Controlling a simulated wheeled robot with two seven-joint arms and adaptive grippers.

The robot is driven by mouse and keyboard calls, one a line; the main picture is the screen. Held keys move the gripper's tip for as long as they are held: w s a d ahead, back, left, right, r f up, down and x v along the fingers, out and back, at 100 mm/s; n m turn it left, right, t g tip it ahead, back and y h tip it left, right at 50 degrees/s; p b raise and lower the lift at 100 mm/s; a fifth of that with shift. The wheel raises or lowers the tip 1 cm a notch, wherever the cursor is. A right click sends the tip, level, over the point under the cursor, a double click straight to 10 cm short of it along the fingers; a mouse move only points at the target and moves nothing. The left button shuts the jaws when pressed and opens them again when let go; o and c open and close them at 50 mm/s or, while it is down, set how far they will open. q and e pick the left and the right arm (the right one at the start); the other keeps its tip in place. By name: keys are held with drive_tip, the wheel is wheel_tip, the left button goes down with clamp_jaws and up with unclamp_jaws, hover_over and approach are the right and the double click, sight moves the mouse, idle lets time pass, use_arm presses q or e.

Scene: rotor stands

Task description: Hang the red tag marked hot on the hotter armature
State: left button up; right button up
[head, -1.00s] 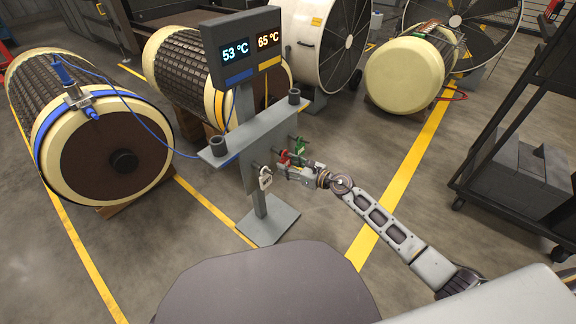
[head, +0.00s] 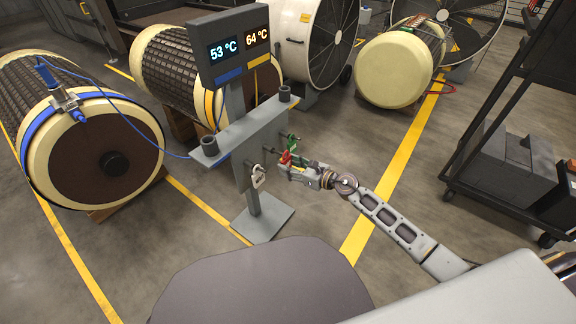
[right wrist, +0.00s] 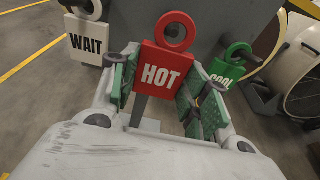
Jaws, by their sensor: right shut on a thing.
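The red HOT tag (right wrist: 163,66) with a ring on top is between the fingers of my right gripper (right wrist: 160,82), which is shut on it. In the head view, the red tag (head: 285,158) is in front of the right part of the tag stand (head: 247,138); whether it touches a peg is unclear. The display reads 53 °C above a blue bar and 64 °C above a yellow bar. The armature with the yellow strap (head: 163,62) stands behind the stand. The blue-strapped armature (head: 84,158) lies at left. My left gripper is not seen.
A white WAIT tag (head: 257,177) and a green COOL tag (head: 293,141) hang on the stand. Another cream armature (head: 393,70) and large white fan housings stand behind. A dark cart (head: 510,165) is at right. The floor around the stand's foot is clear.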

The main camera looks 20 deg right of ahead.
sight(288, 165)
drive_tip(key=shift+v, duration=1.4)
drive_tip(key=shift+s, duration=0.1)
